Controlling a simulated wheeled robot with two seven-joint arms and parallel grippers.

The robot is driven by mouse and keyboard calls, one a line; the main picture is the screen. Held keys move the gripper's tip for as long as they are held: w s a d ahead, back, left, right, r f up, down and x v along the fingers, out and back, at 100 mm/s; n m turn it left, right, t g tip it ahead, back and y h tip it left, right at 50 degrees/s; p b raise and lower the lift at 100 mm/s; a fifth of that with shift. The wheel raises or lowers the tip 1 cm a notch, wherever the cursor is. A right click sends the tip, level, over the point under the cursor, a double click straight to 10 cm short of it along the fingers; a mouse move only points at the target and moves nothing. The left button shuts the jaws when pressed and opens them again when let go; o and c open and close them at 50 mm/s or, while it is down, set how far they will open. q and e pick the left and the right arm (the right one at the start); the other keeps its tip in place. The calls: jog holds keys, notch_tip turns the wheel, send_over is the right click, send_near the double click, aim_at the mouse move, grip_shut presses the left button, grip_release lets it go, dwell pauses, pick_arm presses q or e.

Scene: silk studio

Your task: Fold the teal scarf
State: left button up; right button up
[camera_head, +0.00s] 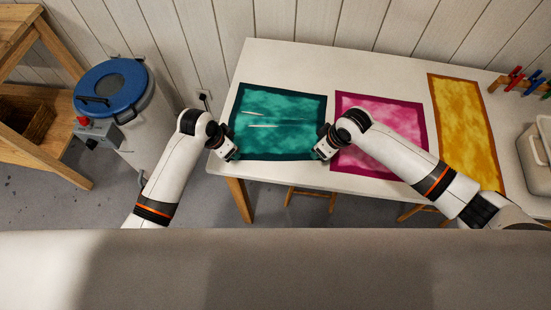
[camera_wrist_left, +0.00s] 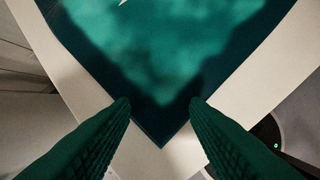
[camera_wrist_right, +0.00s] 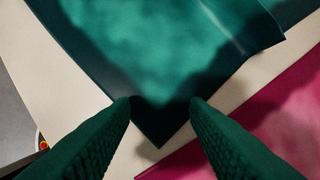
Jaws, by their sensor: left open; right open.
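The teal scarf (camera_head: 275,115) lies spread out on the white table, with a dark teal border and a few pale streaks or creases near its middle. My left gripper (camera_head: 231,157) is open at the scarf's near left corner. In the left wrist view the corner (camera_wrist_left: 160,125) points between the two open fingertips (camera_wrist_left: 160,102). My right gripper (camera_head: 319,156) is open at the near right corner. In the right wrist view that corner (camera_wrist_right: 160,125) lies between the open fingertips (camera_wrist_right: 160,102). Whether the fingers touch the cloth cannot be told.
A magenta scarf (camera_head: 385,112) lies just right of the teal one, partly under my right arm. A yellow scarf (camera_head: 462,120) lies farther right. A rack with colored clamps (camera_head: 520,82) and a pale bin (camera_head: 535,150) are at the right end. The white table (camera_head: 290,60) is clear behind the scarves.

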pick_arm(q)
jog(key=shift+f, duration=0.15)
jog(key=shift+c, duration=0.2)
pick_arm(e)
jog(key=shift+f, duration=0.15)
jog(key=shift+c, duration=0.2)
pick_arm(q)
grip_shut()
pick_arm(e)
jog(key=shift+s, duration=0.1)
grip_shut()
jog(key=shift+d, duration=0.1)
